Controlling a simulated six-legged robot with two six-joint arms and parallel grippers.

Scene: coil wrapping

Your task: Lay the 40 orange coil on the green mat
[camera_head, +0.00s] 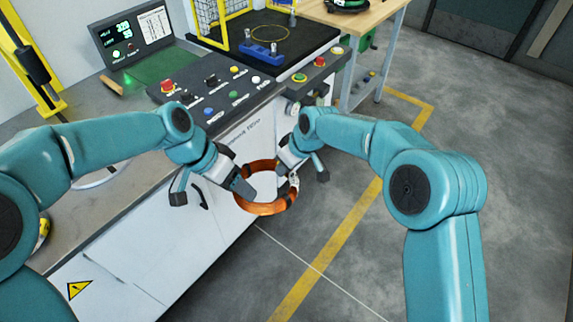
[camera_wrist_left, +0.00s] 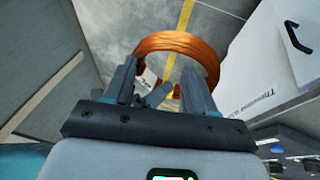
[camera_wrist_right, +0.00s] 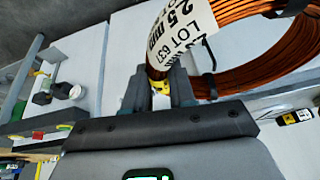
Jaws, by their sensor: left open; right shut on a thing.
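The copper-orange coil (camera_head: 265,209) hangs in the air in front of the console cabinet. My right gripper (camera_head: 301,171) is shut on the coil's side; the right wrist view shows the coil (camera_wrist_right: 250,77) and a white label (camera_wrist_right: 180,35) reading "2.5 mm LOT 637" at the jaws. I see no 40 on it. My left gripper (camera_head: 212,188) is open at the coil's left side; in the left wrist view the coil (camera_wrist_left: 178,41) shows beyond and between its fingers (camera_wrist_left: 158,85). The green mat (camera_head: 160,68) lies on the bench below the display, behind both grippers.
A sloped panel with buttons and a red stop knob (camera_head: 168,86) stands right of the mat. The display (camera_head: 133,36) stands behind the mat. A yellow guard frame (camera_head: 211,25) and a blue fixture (camera_head: 262,50) are further right. The floor right of the cabinet is open.

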